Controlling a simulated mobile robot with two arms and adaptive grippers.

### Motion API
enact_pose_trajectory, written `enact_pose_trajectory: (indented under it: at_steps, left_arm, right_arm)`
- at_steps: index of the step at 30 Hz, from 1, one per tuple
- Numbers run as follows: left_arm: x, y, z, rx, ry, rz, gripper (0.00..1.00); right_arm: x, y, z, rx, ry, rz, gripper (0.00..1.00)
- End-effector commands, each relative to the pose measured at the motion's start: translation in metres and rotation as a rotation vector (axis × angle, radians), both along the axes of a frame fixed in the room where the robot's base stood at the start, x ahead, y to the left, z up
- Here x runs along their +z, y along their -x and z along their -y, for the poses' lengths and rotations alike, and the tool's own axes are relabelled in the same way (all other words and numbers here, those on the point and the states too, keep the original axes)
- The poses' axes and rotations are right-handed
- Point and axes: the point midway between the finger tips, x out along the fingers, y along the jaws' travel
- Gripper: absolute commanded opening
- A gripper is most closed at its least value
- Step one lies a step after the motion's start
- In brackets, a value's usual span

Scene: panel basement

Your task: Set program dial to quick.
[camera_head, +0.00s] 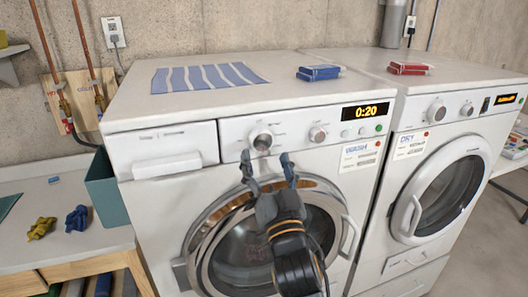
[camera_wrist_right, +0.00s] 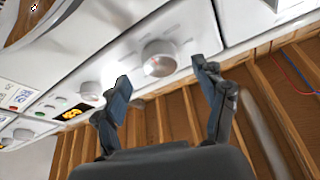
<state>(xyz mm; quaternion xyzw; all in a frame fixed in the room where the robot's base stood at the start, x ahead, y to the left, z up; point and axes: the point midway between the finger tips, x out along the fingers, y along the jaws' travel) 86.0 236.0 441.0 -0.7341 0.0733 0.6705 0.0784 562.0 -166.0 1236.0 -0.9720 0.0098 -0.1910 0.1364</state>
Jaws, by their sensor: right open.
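The washer (camera_head: 145,215) has a large silver dial (camera_head: 262,140) on its front panel, right of the detergent drawer. Its pointer and lettering are too small to read. A smaller dial (camera_head: 317,134) sits to its right, and the display (camera_head: 365,112) reads 0:20. My right gripper (camera_head: 266,160) is open and empty, with its fingertips just below and to either side of the large dial. In the right wrist view the large dial (camera_wrist_right: 159,58) lies beyond the gap between the open fingertips (camera_wrist_right: 160,76), not gripped. My left gripper is not in view.
The dryer (camera_head: 400,145) stands to the right with its own dials. A striped cloth (camera_head: 207,77), a blue stack (camera_head: 319,72) and a red stack (camera_head: 408,68) lie on top. A teal bin (camera_head: 107,190) stands at the washer's left on a bench.

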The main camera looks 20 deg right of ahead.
Motion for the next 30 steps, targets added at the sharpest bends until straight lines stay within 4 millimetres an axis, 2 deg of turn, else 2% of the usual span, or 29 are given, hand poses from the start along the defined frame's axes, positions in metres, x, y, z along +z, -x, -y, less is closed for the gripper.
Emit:
enact_pose_trajectory:
  at_steps: [3, 9, 26, 29, 30]
  left_arm:
    - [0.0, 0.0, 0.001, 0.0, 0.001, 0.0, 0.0]
    - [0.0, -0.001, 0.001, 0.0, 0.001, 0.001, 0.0]
    - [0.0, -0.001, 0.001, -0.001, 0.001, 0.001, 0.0]
    - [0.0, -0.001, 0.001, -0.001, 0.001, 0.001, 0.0]
    - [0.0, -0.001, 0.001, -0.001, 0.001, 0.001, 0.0]
  right_arm:
    - [-0.008, 0.018, -0.001, 0.0, -0.003, -0.003, 0.71]
    - [-0.014, 0.035, -0.003, 0.001, -0.001, -0.001, 0.71]
    - [-0.018, 0.039, -0.002, -0.001, 0.001, -0.009, 0.71]
    - [-0.039, 0.039, 0.003, -0.014, 0.009, -0.083, 0.71]
    - [-0.055, 0.04, 0.007, -0.022, 0.014, -0.141, 0.71]
